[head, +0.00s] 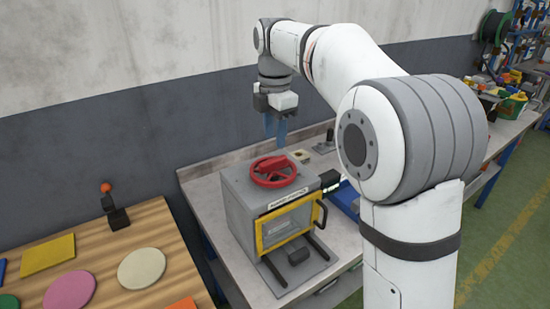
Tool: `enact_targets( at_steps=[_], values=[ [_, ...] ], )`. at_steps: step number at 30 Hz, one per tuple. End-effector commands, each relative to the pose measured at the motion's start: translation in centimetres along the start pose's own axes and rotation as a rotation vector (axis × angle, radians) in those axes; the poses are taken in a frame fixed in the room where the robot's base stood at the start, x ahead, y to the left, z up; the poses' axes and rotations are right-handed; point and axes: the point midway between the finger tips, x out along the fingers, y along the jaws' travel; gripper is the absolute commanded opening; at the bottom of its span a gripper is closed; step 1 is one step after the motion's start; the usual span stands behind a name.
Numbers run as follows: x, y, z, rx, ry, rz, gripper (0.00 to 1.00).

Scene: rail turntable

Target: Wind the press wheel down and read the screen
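The red press wheel (273,170) lies flat on top of a grey box-shaped press (238,207). The press front has a yellow-framed window (287,228) with a dark handle at its right side and a small label above it. My gripper (275,138) hangs pointing down above and behind the wheel, apart from it. Its bluish fingers are small and close together in the picture, so their opening is unclear; I see nothing held. A small bright panel (332,184) at the right of the press may be the screen; it is too small to read.
The press stands on a grey bench (205,187) by the wall. A blue tray (346,198) lies to its right, partly behind my arm. Cluttered benches fill the back right.

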Motion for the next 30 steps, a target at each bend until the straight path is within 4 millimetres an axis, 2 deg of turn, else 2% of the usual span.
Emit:
enact_targets(
  at_steps=[5,12,18,28,30],
  values=[
    [1.3,0.6,-0.2,-0.049,0.003,-0.009,0.38],
    [5.2,0.4,-0.2,-0.045,0.003,-0.009,0.38],
    [7.3,0.5,-0.1,-0.044,0.002,-0.006,0.38],
    [7.8,0.5,-0.1,-0.042,0.001,-0.004,0.38],
    [7.8,0.5,-0.1,-0.042,0.001,-0.004,0.33]
  ],
)
